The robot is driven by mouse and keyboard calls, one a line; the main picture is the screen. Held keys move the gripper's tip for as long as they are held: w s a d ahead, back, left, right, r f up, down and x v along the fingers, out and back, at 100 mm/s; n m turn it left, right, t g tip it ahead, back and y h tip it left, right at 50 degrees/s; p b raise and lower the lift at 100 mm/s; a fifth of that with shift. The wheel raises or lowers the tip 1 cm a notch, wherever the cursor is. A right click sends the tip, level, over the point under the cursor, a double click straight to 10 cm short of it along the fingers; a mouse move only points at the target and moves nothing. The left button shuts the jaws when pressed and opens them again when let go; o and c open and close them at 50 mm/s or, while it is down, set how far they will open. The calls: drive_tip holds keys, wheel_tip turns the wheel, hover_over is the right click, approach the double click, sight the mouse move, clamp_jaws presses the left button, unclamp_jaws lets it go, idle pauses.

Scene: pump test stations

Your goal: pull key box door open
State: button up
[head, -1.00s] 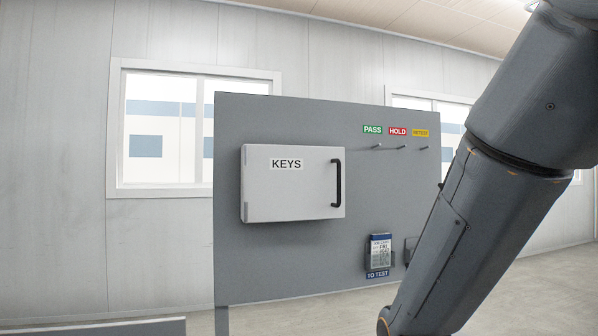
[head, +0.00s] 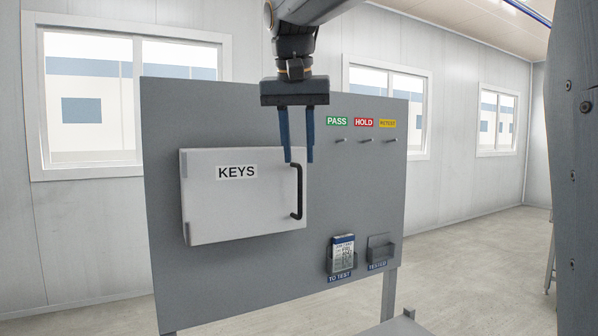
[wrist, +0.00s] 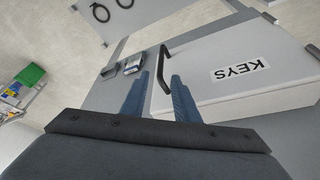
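The key box (head: 212,212) is a light grey box on a grey panel, with a "KEYS" label on its door. The door is shut and has a black vertical bar handle (head: 298,205) on its right side. My gripper (head: 297,161) is open and empty, pointing down at the handle's upper end, with one finger on each side of it in the picture. In the wrist view the handle (wrist: 163,62) appears between my two fingertips (wrist: 159,74). I cannot tell whether the fingers reach around the bar or touch it.
The grey panel (head: 165,120) carries PASS, HOLD and RETEST labels above several pegs (head: 366,140). Below are a "TO TEST" holder with a device (head: 343,254) in it and an empty-looking "TESTED" holder (head: 380,249). The floor right of the panel (head: 480,260) is mostly clear.

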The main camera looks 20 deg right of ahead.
sight(300, 173)
drive_tip(key=shift+p+x, duration=0.8)
drive_tip(key=shift+x, duration=2.8)
drive_tip(key=shift+s, duration=0.1)
clamp_jaws()
